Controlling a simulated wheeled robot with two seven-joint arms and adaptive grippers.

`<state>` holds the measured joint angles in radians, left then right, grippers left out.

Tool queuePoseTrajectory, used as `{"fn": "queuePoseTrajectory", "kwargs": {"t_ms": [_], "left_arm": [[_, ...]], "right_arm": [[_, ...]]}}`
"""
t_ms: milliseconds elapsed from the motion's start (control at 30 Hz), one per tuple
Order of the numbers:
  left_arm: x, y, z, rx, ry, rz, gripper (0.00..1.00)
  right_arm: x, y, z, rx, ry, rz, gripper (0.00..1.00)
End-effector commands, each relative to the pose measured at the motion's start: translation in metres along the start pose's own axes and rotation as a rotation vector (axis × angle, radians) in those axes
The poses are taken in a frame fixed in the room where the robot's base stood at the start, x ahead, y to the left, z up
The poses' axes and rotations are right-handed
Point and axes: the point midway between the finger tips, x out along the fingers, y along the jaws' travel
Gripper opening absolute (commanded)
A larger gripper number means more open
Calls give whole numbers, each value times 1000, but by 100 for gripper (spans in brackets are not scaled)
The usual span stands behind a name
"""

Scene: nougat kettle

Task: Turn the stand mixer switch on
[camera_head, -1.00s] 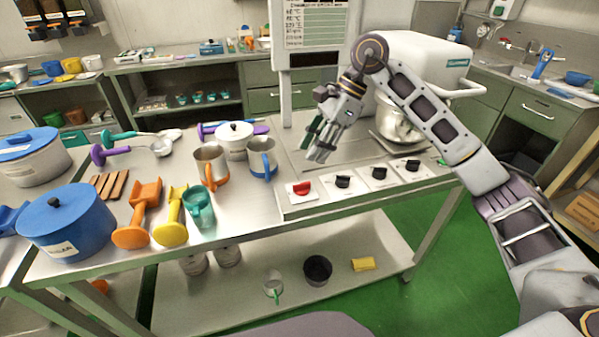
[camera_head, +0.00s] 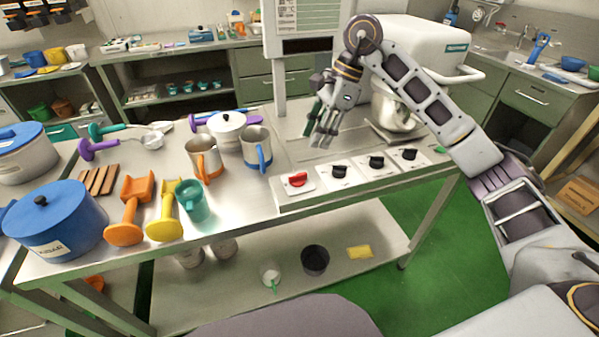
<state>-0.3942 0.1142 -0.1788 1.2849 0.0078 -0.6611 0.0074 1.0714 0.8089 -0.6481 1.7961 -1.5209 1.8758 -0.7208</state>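The stand mixer (camera_head: 425,50) is white, with a metal bowl (camera_head: 395,108) under its head, at the right back of the steel table. A row of white switch plates lies along the table's front right: one has a red knob (camera_head: 297,179), the others black knobs (camera_head: 339,171), (camera_head: 376,162), (camera_head: 409,154). Which one is the mixer's switch cannot be told. My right gripper (camera_head: 322,132) hangs above the steel surface behind the red and nearest black knobs, left of the bowl. Its fingers point down, look apart and hold nothing. My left gripper is out of view.
A sign post (camera_head: 280,92) stands behind my gripper. The lower shelf holds a dark cup (camera_head: 315,260) and yellow sponge (camera_head: 360,252).

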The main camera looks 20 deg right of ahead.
Motion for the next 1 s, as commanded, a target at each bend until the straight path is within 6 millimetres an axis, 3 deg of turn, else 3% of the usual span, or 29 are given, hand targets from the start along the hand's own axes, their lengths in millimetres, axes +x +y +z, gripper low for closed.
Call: {"fn": "queuePoseTrajectory", "kwargs": {"t_ms": [467,700,1000], "left_arm": [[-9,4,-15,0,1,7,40],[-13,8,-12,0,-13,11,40],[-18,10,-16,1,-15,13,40]], "right_arm": [[62,1,0,0,0,2,33],[94,1,0,0,0,3,33],[119,1,-1,0,0,0,33]]}}
